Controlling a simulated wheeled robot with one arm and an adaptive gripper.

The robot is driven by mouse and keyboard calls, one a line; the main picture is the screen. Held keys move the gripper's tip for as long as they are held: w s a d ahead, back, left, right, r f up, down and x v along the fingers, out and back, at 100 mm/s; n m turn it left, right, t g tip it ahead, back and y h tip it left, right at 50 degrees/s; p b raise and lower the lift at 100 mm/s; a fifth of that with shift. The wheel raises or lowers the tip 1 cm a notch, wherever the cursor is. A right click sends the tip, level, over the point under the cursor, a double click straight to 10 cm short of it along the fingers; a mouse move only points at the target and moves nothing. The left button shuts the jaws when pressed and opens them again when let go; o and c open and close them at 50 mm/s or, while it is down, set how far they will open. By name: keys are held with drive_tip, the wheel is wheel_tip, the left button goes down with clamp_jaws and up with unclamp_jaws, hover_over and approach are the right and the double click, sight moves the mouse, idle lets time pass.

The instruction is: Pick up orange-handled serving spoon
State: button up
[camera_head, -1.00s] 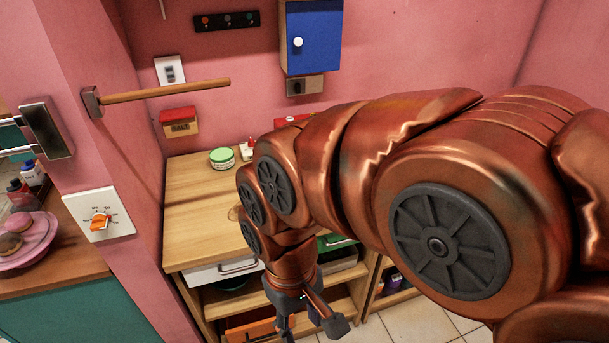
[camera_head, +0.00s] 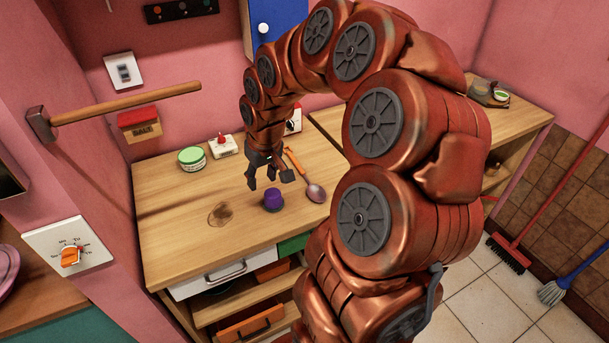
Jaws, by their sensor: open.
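The orange-handled serving spoon (camera_head: 315,191) lies on the wooden counter, its metal bowl toward the front right and its orange handle running back to the left. My gripper (camera_head: 267,183) points down above the counter, open and empty, just left of the spoon. One dark finger overlaps the view near the handle. I cannot tell whether it touches the spoon or how high it is.
A purple-topped object (camera_head: 273,200) stands close in front of my gripper. A green-lidded tub (camera_head: 191,158) and a white box (camera_head: 222,146) stand behind left. A wooden hammer-like bar (camera_head: 125,104) juts from the left wall. The counter's front left (camera_head: 185,240) is clear.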

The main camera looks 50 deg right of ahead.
drive_tip(key=w+d+f+m+t, duration=0.1)
drive_tip(key=w+d+f, duration=0.15)
drive_tip(key=d, duration=0.65)
drive_tip(key=m+h, duration=0.1)
drive_tip(key=m, duration=0.1)
approach(300, 168)
drive_tip(key=shift+s+f+p, duration=0.15)
drive_tip(key=shift+f+p, duration=0.05)
drive_tip(key=shift+p, duration=0.2)
drive_tip(key=shift+w+d+f+n+t+h+p, duration=0.1)
drive_tip(key=shift+w+f+n+t+h+p, duration=0.1)
drive_tip(key=shift+f, duration=0.35)
drive_tip(key=shift+w+d+f+n+t+h+p, duration=0.1)
drive_tip(key=shift+w+f+p, duration=0.15)
drive_tip(key=shift+f, duration=0.35)
drive_tip(key=shift+p+x, duration=0.65)
drive_tip(key=shift+x, duration=0.25)
drive_tip(key=shift+a+p+x, duration=0.15)
drive_tip(key=shift+p+x, duration=0.15)
drive_tip(key=shift+x, duration=0.5)
drive_tip(key=shift+a+p+x, duration=0.1)
drive_tip(key=shift+p+x, duration=0.2)
drive_tip(key=shift+x, duration=0.55)
drive_tip(key=shift+s+f, duration=0.1)
drive_tip(key=shift+c, duration=0.3)
clamp_jaws()
